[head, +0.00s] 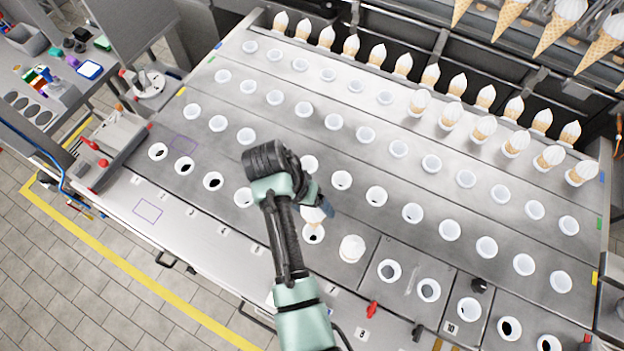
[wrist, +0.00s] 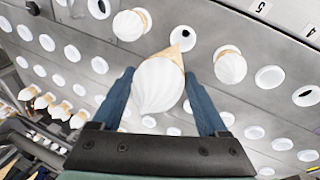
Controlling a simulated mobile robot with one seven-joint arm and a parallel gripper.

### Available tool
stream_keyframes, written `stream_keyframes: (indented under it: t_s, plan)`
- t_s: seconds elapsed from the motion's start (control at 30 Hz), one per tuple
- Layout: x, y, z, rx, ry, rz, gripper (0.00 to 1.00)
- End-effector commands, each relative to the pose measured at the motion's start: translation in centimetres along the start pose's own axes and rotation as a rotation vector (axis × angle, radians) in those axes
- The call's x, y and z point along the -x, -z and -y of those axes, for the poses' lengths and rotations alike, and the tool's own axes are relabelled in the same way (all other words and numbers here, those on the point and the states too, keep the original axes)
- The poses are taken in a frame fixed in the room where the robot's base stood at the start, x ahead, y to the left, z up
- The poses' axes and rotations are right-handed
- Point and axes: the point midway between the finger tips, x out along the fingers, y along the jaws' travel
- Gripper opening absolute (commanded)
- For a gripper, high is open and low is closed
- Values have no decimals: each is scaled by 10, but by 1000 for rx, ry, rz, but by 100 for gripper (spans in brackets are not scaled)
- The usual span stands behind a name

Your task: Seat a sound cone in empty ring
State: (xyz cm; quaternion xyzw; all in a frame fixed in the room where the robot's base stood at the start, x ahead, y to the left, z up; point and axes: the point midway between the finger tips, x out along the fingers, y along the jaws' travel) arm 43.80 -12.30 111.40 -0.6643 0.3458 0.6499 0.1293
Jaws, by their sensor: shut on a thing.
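My gripper (head: 319,203) is shut on a cone (head: 314,214) with a white swirl top, above the front row of rings. In the wrist view the held cone (wrist: 158,85) sits between the two blue fingers, its tan tip pointing at an empty ring (wrist: 183,38) with a dark hole. In the head view the tip is over that ring (head: 313,236); whether it has entered the hole is unclear.
Several empty white rings fill the steel counter (head: 170,215). Rows of cones (head: 484,128) stand at the back and right, with more hanging in a rack (head: 560,25) above. A red knob (head: 372,309) and dark knob (head: 480,285) stick up near the front.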

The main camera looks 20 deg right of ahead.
Motion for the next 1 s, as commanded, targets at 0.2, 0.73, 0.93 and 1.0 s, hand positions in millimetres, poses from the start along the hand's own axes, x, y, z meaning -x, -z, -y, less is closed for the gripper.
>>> stream_keyframes:
  t_s: [0.2, 0.73, 0.93, 1.0]
  plan:
    - [-21, -3, 6, 0, 0, 0, 50]
    - [-61, -8, 18, 0, 1, 0, 50]
    - [-76, -10, 22, 0, 1, 0, 50]
    - [-82, -11, 24, 0, 1, 0, 50]
